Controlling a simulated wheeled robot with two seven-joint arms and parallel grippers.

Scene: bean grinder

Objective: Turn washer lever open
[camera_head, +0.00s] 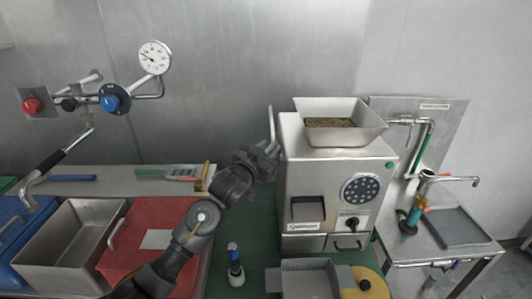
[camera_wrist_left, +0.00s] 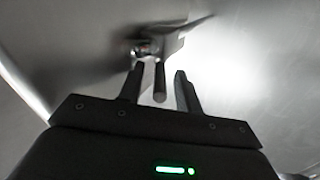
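My left gripper (camera_head: 268,150) is at the upper left side of the steel grinder, by an upright light metal lever (camera_head: 271,124). I take this to be the washer lever, but the view is small. In the left wrist view my gripper (camera_wrist_left: 160,86) is open. A thin grey rod with a dark end (camera_wrist_left: 159,82) stands between the two fingers, with a visible gap to each side. It joins a metal fitting (camera_wrist_left: 152,42) on a shiny steel wall, which is blurred. My right gripper is in neither view.
The steel grinder (camera_head: 300,165) with a hopper of beans (camera_head: 335,122) stands right of my left gripper. A red lidded bin (camera_head: 130,240) and an empty steel bin (camera_head: 75,225) are at the left. Wall pipes with a gauge (camera_head: 155,57) are at upper left. A small bottle (camera_head: 235,268) stands in front.

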